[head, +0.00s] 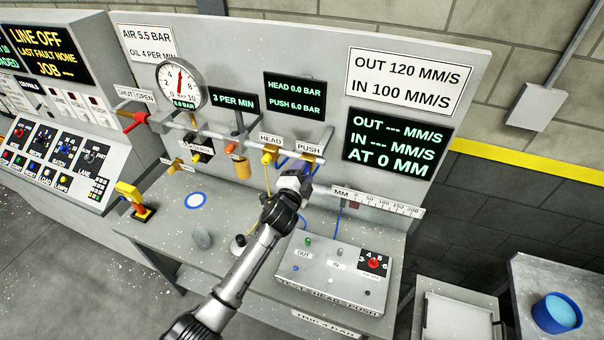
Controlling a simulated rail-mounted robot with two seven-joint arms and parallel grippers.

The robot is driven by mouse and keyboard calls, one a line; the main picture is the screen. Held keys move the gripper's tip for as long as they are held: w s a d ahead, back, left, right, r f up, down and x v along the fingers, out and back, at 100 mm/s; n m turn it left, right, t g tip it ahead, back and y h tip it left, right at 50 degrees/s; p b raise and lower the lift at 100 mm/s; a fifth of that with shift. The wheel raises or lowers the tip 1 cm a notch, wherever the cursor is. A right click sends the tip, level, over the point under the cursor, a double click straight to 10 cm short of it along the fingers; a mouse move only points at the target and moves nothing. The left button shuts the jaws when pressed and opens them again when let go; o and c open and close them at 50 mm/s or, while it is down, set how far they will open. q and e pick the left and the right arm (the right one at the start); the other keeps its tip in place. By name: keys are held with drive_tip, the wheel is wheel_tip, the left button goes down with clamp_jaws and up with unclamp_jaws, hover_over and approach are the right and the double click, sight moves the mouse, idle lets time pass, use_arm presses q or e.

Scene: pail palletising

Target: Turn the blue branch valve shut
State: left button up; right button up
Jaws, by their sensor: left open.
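The blue branch valve (283,161) sits under the PUSH label on the pipe at the back panel. Blue parts show on both sides of its brass body, and my gripper partly covers the area just below. My left gripper (294,181) is open, right at the valve's lower side; whether its fingers touch the handle cannot be told. The yellow branch valve (268,157) is to the left, under the HEAD label. The green display (295,95) reads HEAD 0.0 BAR and PUSH 6.0 BAR. My right gripper is out of view.
A red-handled valve (134,122) and a round gauge (181,83) are further left on the pipe. A grey control box (333,262) stands on the bench to the right of my arm. A yellow hose hangs left of the gripper.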

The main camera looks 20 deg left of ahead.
use_arm(q)
drive_tip(key=s+b, duration=0.2)
drive_tip(key=s, duration=1.1)
drive_tip(key=shift+s, duration=0.4)
